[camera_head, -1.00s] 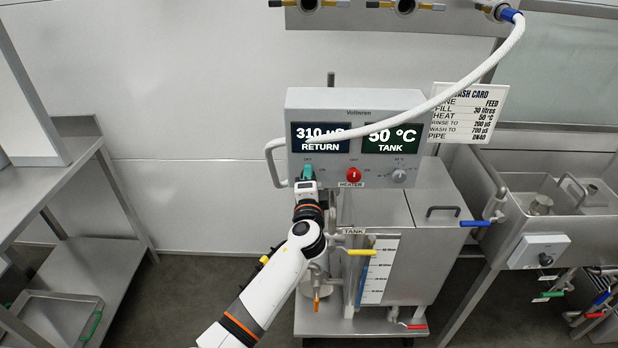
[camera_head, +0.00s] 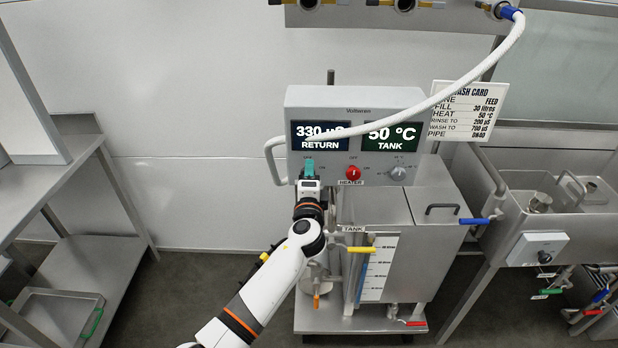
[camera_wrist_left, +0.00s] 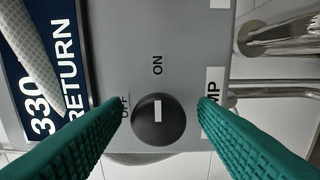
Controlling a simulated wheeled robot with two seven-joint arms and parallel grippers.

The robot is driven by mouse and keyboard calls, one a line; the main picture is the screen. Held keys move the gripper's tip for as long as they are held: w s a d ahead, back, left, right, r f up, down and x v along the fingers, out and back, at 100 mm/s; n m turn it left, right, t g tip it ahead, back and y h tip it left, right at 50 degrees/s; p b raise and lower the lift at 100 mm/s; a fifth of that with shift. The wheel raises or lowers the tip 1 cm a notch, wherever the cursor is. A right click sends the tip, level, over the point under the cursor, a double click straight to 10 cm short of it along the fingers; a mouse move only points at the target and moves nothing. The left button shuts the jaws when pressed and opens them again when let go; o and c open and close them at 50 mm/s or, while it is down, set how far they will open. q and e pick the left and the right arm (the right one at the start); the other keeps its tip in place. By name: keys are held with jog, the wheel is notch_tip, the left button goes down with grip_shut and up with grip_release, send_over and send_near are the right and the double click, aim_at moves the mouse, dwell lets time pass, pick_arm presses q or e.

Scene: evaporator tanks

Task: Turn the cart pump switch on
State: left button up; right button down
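The cart pump switch is a round black knob (camera_wrist_left: 158,124) with a white mark, on the grey control box (camera_head: 355,97). In the left wrist view its mark points up towards the ON label; the OFF label is to the left. My left gripper (camera_head: 308,170) is at the lower left of the box front, and its green fingers (camera_wrist_left: 160,108) stand open on either side of the knob, with gaps between them and it. In the head view the gripper hides the knob. The right gripper is not in view.
The red heater knob (camera_head: 353,173) and a grey dial (camera_head: 398,173) are to the right on the box. A white hose (camera_head: 450,90) hangs across its front. A side handle (camera_head: 275,162) stands close left of the gripper. The cart's tank (camera_head: 425,250) is below.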

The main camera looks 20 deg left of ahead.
pick_arm(q)
jog(key=b+v, duration=0.2)
jog(key=v, duration=1)
dwell(0.4)
